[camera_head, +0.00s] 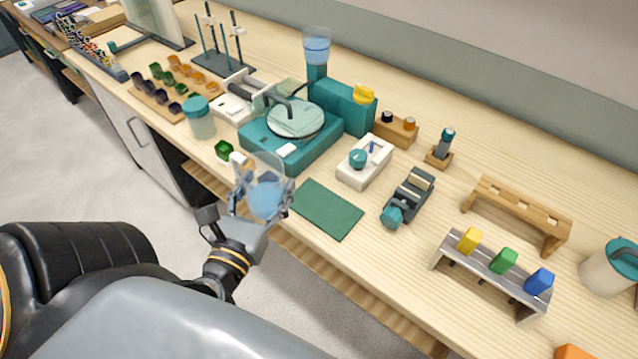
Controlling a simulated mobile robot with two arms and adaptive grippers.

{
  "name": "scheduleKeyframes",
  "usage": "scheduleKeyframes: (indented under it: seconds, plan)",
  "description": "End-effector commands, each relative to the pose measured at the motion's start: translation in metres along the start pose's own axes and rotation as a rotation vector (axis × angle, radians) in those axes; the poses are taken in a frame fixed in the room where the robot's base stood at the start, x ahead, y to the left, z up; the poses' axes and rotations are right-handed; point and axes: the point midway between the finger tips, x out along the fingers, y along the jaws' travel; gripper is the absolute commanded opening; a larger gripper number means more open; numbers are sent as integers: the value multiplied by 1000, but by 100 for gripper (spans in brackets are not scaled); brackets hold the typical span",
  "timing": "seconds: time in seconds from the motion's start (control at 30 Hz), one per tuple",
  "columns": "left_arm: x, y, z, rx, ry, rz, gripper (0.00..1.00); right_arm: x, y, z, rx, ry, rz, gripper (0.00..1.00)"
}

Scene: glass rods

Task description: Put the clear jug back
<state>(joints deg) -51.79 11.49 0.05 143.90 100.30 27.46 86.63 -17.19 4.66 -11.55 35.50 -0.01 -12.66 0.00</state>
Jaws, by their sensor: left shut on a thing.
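The clear jug (267,172) is a see-through vessel with blue liquid in its lower part. My left gripper (262,203) is shut on the jug, with fingers on both sides of it. The jug is in front of the teal machine, by the bench's front edge; I cannot tell whether its base touches anything. A flat dark green mat (328,208) lies empty on the bench just right of the jug. My right gripper is not in view.
The teal machine (255,137) with a round glass plate stands behind the jug. A small green block (224,149) and a teal-lidded jar (199,122) are to the left. A white device (365,166) and a dark tape dispenser (411,194) stand right of the mat.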

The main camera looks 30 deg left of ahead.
Motion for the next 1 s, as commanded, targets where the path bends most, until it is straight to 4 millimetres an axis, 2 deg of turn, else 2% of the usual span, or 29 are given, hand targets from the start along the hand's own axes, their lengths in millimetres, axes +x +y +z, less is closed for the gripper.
scheduleKeyframes:
  seconds: [0.07,0.17,0.43,0.47,0.63,0.87,1.0]
  plan:
    - [13,-9,-11,-3,-11,-6,25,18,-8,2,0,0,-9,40]
    - [28,-18,-19,0,-9,-8,25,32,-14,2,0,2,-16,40]
    - [66,-41,-39,1,-7,-6,25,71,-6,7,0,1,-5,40]
    - [70,-43,-44,2,1,-2,25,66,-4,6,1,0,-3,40]
    - [90,-55,-71,4,0,-2,25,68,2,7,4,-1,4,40]
    - [101,-62,-87,3,0,-2,25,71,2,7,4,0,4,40]
    - [106,-64,-110,5,3,-3,25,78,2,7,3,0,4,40]
